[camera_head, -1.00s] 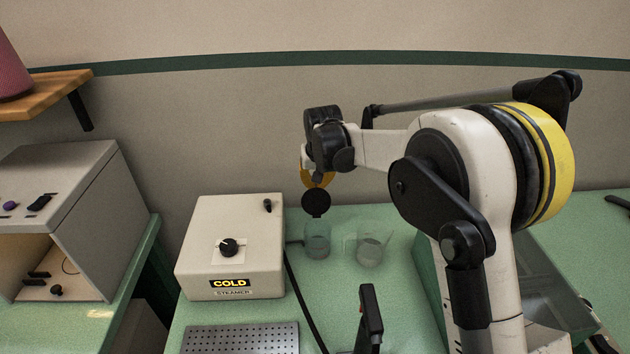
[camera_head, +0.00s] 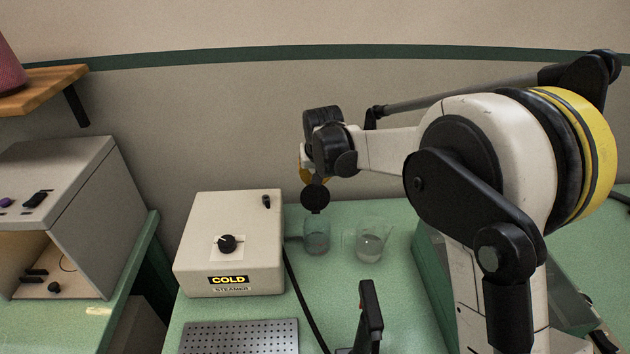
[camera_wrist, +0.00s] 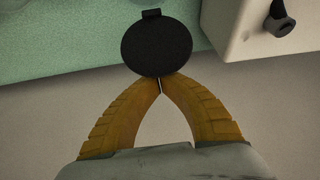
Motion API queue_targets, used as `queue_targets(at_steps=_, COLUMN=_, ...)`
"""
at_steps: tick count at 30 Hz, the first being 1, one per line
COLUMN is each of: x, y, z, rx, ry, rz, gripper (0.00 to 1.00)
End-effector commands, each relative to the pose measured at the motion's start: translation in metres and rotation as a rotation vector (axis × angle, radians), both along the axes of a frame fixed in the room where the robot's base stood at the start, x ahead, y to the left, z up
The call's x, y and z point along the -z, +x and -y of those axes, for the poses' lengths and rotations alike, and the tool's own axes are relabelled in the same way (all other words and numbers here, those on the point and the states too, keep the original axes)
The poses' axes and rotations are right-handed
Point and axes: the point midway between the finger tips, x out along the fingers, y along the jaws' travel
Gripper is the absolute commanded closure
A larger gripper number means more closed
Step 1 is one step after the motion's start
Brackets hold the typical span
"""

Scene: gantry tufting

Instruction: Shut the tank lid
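The tank (camera_head: 316,236) is a small clear bluish vessel beside the steamer in the head view. Its round black lid (camera_head: 315,197) stands up above the rim, raised open. The lid's flat face (camera_wrist: 156,45) fills the top middle of the wrist view, with a small hinge tab at its far edge. My gripper (camera_wrist: 160,81) has yellow ribbed fingers whose tips meet at the lid's near edge. It is shut, with no object visibly pinched; whether it touches the lid is unclear. In the head view the fingers are mostly hidden behind the black wrist parts and lid.
A cream steamer (camera_head: 229,245) reading COLD stands left of the tank. A clear beaker (camera_head: 371,242) stands close right of it. A perforated plate (camera_head: 238,337) and a black upright handle (camera_head: 370,315) are nearer on the green bench. A black cable runs between them.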

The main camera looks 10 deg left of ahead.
Motion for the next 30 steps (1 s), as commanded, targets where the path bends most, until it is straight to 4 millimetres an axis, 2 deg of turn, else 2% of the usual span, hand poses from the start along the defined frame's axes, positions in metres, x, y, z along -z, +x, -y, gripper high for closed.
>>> queue_targets(at_steps=8, x=-0.004, y=-0.005, z=0.001, rx=0.0, ry=0.014, rz=0.065, gripper=1.0)
queue_targets(at_steps=14, x=-0.009, y=-0.015, z=0.003, rx=-0.001, ry=0.037, rz=0.183, gripper=1.0)
queue_targets(at_steps=27, x=-0.022, y=-0.048, z=0.009, rx=-0.003, ry=0.119, rz=0.583, gripper=1.0)
queue_targets(at_steps=30, x=-0.026, y=-0.055, z=0.011, rx=0.0, ry=0.117, rz=0.574, gripper=1.0)
